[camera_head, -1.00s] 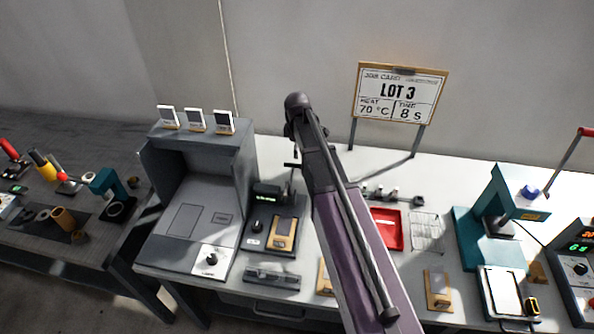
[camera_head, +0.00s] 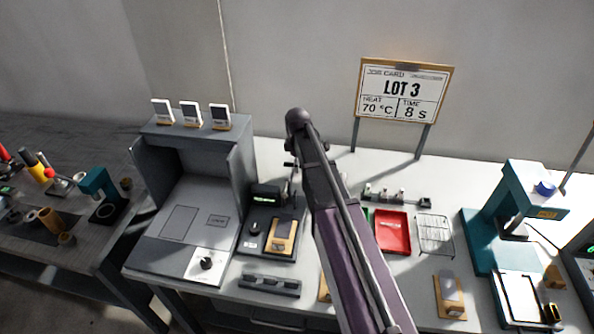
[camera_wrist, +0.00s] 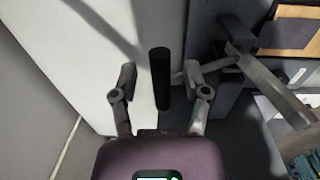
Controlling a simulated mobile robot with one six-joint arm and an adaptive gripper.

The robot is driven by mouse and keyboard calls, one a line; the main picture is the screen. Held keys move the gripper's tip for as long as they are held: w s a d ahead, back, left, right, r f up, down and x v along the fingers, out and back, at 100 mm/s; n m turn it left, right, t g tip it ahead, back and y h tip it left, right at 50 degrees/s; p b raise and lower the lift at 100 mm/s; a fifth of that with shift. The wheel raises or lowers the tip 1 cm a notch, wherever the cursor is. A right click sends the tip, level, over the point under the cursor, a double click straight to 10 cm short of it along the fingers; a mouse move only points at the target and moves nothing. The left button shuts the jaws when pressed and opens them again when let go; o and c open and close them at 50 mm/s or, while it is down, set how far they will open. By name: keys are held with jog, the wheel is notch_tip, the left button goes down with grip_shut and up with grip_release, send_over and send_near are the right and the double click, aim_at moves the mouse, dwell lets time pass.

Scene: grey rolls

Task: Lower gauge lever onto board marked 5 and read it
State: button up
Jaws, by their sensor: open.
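The gauge (camera_head: 268,222) is a dark device with a small green-lit display on the bench, left of my arm. A wood-coloured board with a grey patch (camera_head: 284,236) lies on its base; I cannot read a number on it. The gauge's lever (camera_head: 292,180) stands up beside the display, partly hidden by my arm. In the wrist view, my gripper (camera_wrist: 159,75) is open, with its fingers either side of a black bar (camera_wrist: 160,70) that looks like the lever's handle. Gaps show on both sides of the bar. The gripper is hidden behind my arm in the head view.
A grey open-fronted booth (camera_head: 195,190) stands close left of the gauge. A slotted grey block (camera_head: 269,285) lies in front. A red tray (camera_head: 392,232), a wire rack (camera_head: 435,234) and a teal press (camera_head: 520,215) stand right. A job card (camera_head: 404,90) reads LOT 3.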

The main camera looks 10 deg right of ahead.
jog(key=shift+f+b, duration=0.35)
jog(key=shift+f, duration=0.2)
grip_shut()
